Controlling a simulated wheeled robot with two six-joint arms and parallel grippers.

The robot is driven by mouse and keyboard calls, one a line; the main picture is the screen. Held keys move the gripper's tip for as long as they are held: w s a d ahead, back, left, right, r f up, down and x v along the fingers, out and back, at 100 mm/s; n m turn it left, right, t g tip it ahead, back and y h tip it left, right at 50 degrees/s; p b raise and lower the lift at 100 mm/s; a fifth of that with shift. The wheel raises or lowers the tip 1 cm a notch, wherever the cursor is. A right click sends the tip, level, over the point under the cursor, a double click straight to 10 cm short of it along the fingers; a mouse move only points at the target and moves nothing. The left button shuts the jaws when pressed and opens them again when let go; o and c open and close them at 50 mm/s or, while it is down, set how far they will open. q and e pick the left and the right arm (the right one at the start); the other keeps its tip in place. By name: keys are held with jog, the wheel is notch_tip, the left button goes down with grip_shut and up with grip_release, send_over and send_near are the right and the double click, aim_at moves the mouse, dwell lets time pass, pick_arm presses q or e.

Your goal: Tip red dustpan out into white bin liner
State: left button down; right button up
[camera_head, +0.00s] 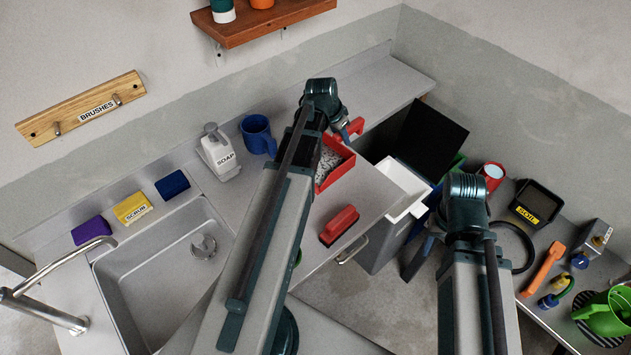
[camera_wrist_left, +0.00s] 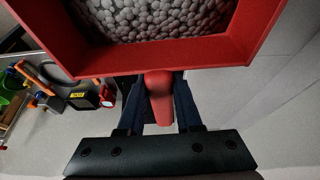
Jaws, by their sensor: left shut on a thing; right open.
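The red dustpan (camera_head: 347,169) holds grey pebbles and sits at the counter's right end, partly hidden by my left arm. My left gripper (camera_head: 347,133) is shut on its red handle. The left wrist view shows the handle (camera_wrist_left: 160,100) between the fingers and the pebble-filled pan (camera_wrist_left: 170,52) beyond it, roughly level. Whether the pan touches the counter I cannot tell. The white bin liner (camera_head: 411,207) lines the rim of a grey bin just right of the dustpan; its inside is mostly hidden. My right gripper (camera_head: 414,255) is open and empty, low beside the bin.
The bin's black lid (camera_head: 430,136) stands up behind the liner. A red brush (camera_head: 339,224) lies on the counter in front of the dustpan. A blue mug (camera_head: 257,136) and soap dispenser (camera_head: 218,152) stand left. The right bench (camera_head: 560,310) holds several tools and a green watering can (camera_head: 606,313).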

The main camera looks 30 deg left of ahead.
aim_at(329, 155)
pick_arm(q)
jog(key=shift+f+b, duration=4.85)
jog(key=shift+f, duration=0.2)
jog(key=c, duration=0.6)
grip_release()
jog(key=shift+r, duration=0.1)
jog(key=p+v, duration=0.8)
jog(key=v, duration=0.1)
jog(key=p+v, duration=0.4)
jog(key=shift+s+d+r, duration=0.2)
jog(key=shift+s+r, duration=0.05)
jog(key=shift+s, duration=0.15)
